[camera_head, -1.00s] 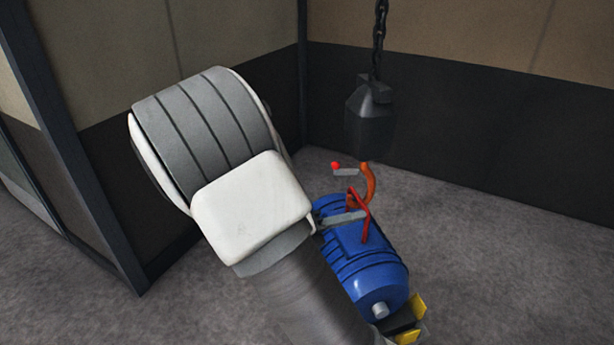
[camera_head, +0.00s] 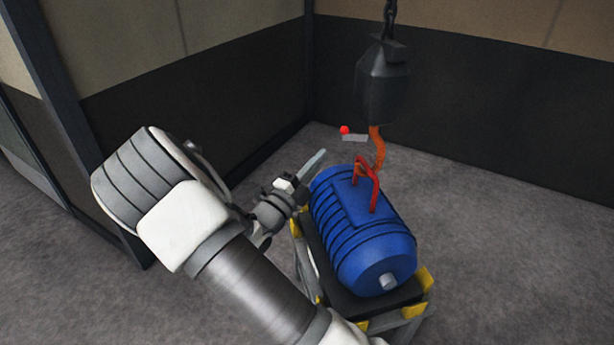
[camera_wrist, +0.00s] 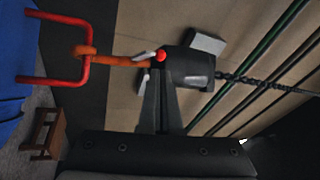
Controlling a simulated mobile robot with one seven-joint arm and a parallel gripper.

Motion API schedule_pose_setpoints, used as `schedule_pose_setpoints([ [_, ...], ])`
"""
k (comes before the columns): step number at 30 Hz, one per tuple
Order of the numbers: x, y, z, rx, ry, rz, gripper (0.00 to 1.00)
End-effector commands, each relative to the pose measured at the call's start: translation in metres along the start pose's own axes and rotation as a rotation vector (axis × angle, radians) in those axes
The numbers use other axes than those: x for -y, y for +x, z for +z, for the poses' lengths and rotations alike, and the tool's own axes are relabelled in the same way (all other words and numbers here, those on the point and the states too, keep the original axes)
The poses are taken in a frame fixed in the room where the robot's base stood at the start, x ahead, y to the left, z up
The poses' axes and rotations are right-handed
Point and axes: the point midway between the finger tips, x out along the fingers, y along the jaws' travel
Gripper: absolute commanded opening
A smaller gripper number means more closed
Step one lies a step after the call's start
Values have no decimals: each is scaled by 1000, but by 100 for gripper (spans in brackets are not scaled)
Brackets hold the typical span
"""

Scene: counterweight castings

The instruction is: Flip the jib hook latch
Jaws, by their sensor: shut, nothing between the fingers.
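The orange hook (camera_head: 377,150) hangs below the dark hook block (camera_head: 383,85). Its lower end meets the red bail (camera_head: 367,187) on the blue motor; in the wrist view the hook (camera_wrist: 120,61) laps the bail bar. The grey latch (camera_head: 355,138) sticks out to the left of the hook and ends in a red ball (camera_head: 344,130). My gripper (camera_head: 320,156) is shut and empty, left of the hook and just above the motor's far left end. In the wrist view the shut fingers (camera_wrist: 160,85) point toward the red ball (camera_wrist: 160,55); contact cannot be told.
The blue motor (camera_head: 352,235) rests on a dark stand with yellow corners (camera_head: 424,280). A chain (camera_head: 390,17) holds the block. Walls (camera_head: 460,100) stand behind and at left. Floor right of the motor is clear.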

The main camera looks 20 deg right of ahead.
Motion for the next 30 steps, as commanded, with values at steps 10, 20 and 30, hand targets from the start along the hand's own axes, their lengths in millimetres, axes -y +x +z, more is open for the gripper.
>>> schedule_pose_setpoints([
  [10, -2, 58, 0, -2, 3, 1, 0],
  [20, 0, 68, 0, 0, 1, 0, 0],
  [30, 6, 70, -2, 0, 12, 19, 0],
])
